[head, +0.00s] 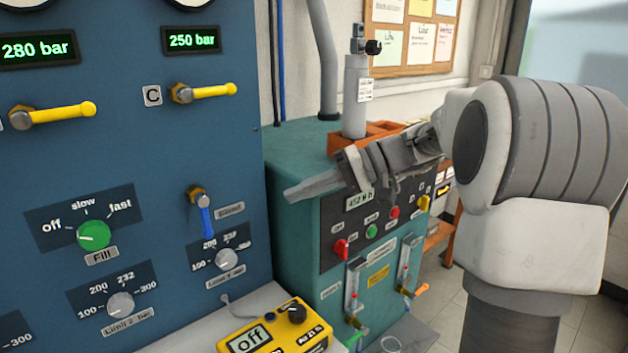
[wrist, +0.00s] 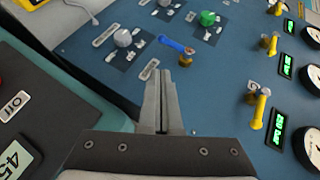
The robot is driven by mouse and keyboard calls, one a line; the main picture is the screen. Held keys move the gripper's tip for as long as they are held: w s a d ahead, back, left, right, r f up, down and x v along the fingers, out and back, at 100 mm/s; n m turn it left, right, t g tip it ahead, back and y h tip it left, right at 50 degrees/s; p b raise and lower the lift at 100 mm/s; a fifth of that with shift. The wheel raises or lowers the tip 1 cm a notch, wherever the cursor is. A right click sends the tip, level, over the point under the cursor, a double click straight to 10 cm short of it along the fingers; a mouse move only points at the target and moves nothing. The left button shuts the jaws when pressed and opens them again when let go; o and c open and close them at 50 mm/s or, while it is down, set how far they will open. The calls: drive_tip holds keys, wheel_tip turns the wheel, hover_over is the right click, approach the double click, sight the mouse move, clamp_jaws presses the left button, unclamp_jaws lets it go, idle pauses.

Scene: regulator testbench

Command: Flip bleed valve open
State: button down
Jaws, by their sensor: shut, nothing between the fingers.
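The bleed valve has a blue lever (head: 206,218) on a brass stem on the blue panel, beside a small grey label (head: 230,209) that appears to read Bleed. The lever hangs nearly straight down in the head view. It also shows in the wrist view as a blue lever (wrist: 174,44), just beyond my fingertips. My gripper (head: 290,193) is shut and empty, to the right of the lever and pointing left at the panel. In the wrist view my gripper's fingers (wrist: 161,76) are together, apart from the lever and a little short of its stem.
A green fill knob (head: 93,235) and a grey limit knob (head: 226,259) sit near the valve. Yellow levers (head: 208,92) are above it. A yellow device (head: 277,330) reading "off" lies below. The teal cabinet (head: 290,150) stands right, under my gripper.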

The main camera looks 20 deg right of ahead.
drive_tip(key=v, duration=0.2)
drive_tip(key=shift+d+r, duration=0.15)
drive_tip(key=shift+d, duration=0.15)
drive_tip(key=shift+a, duration=0.1)
